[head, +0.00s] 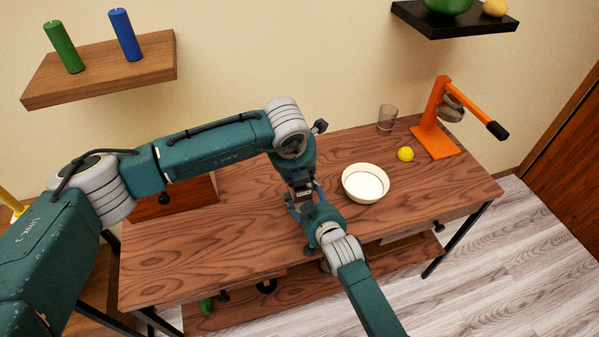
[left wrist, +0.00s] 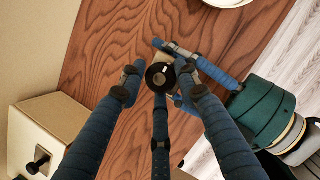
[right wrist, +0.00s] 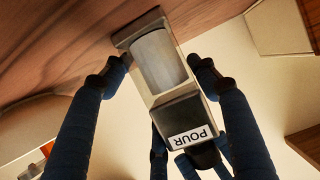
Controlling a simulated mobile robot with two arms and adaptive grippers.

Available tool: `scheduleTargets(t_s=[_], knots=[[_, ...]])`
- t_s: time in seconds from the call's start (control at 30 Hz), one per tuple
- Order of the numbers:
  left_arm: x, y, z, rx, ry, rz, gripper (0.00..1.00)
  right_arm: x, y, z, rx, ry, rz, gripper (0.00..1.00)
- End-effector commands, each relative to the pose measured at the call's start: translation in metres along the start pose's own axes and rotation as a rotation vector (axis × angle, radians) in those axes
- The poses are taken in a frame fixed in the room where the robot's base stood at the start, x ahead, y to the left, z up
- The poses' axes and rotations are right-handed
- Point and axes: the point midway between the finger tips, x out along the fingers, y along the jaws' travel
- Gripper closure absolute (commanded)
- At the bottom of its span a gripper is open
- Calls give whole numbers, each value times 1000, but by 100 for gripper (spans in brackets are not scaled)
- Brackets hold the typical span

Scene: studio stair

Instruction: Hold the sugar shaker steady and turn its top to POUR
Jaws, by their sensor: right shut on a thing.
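The sugar shaker (right wrist: 158,75) has a clear square body with a pale cylinder inside and a dark top bearing a white POUR label (right wrist: 192,138). It stands on the wooden table; in the head view the grippers mostly hide it. My right gripper (right wrist: 160,72) is shut on the body from the side. In the left wrist view I look down on the shaker's round black knob (left wrist: 160,76), which has a small white mark. My left gripper (left wrist: 161,80) is above it, fingers spread around the knob with gaps showing. Its fingers also show behind the top in the right wrist view.
A white-filled bowl (head: 363,199) stands right of the grippers. Further right are a yellow lemon (head: 405,154), a glass (head: 387,118) and an orange press (head: 436,140). A wooden box (head: 176,202) stands left, partly behind my left arm. The table's front left is clear.

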Motion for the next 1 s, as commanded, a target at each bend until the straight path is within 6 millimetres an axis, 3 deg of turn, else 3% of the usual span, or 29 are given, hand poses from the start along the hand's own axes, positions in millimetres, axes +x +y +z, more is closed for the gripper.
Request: scheduleTargets(t_s=[0.3, 0.63, 1.0], knots=[[-2, 0, 4, 18, -9, -11, 93, 0, -4, 0, -2, 0, -5, 75], [-3, 2, 5, 268, -14, -115, 93, 0, -5, 1, -3, 0, -7, 75], [-3, 2, 6, 283, -16, -121, 93, -1, -5, 2, -3, -2, -7, 75]])
